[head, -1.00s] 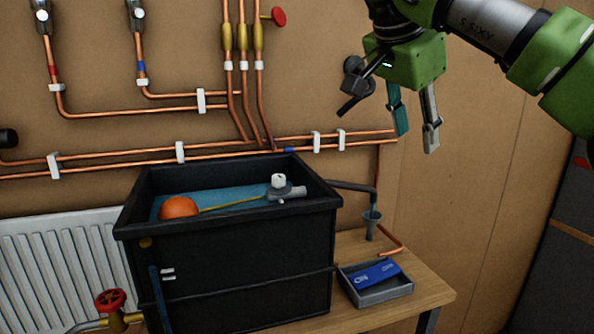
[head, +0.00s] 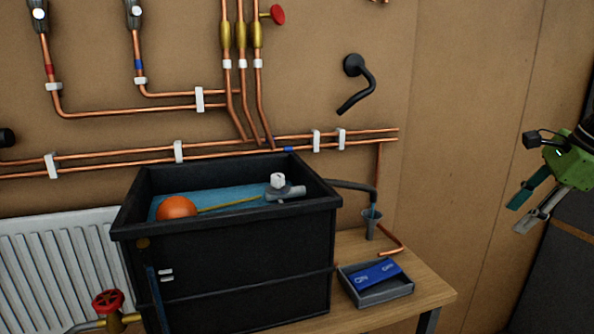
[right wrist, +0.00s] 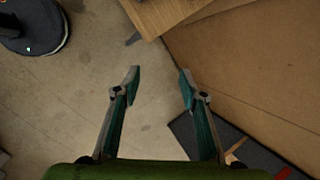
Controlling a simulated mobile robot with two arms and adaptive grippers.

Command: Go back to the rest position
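My right gripper (head: 526,206) is at the right edge of the head view, well to the right of the bench and in front of the board wall. It points down and to the left. In the right wrist view its two fingers (right wrist: 160,82) are apart with nothing between them; only floor shows beyond. My left gripper is not in view.
A black tank (head: 230,255) with water and an orange float (head: 177,207) stands on a wooden bench (head: 432,288). A grey tray (head: 384,293) with a blue ON/OFF piece (head: 377,272) sits beside it. A black bent pipe (head: 362,85) juts from the wall. A dark cabinet (head: 552,275) stands right.

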